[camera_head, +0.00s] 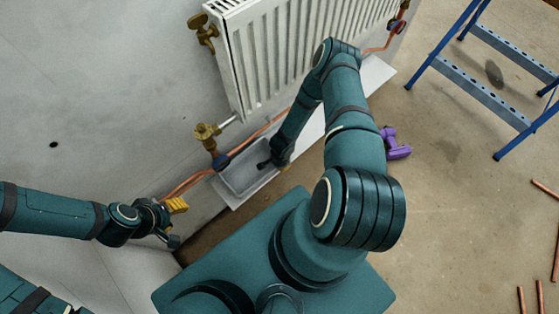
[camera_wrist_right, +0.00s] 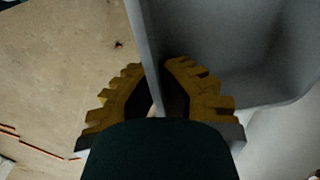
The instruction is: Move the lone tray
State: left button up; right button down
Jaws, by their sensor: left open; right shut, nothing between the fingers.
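The grey tray (camera_head: 243,180) lies on a pale board under the radiator, in the middle of the head view. In the right wrist view its wall and inside (camera_wrist_right: 245,70) fill the upper right. My right gripper (camera_head: 272,163) is at the tray's right end in the head view; my arm partly hides that end.
The white radiator (camera_head: 290,50) hangs above the tray, with brass valves (camera_head: 207,133) and copper pipe (camera_head: 185,187) by the wall. A purple tool (camera_head: 396,144) and a blue stepladder (camera_head: 480,80) stand right. Copper pipes (camera_head: 540,297) lie on open floor.

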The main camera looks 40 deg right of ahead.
jog(key=shift+s+a, duration=0.1)
jog(key=c, duration=1.1)
grip_release()
jog(key=shift+o, duration=0.2)
notch_tip(320, 180, up, 8)
jog(key=shift+s+d+f, duration=0.15)
jog(key=shift+s+d, duration=0.05)
jog(key=shift+d, duration=0.05)
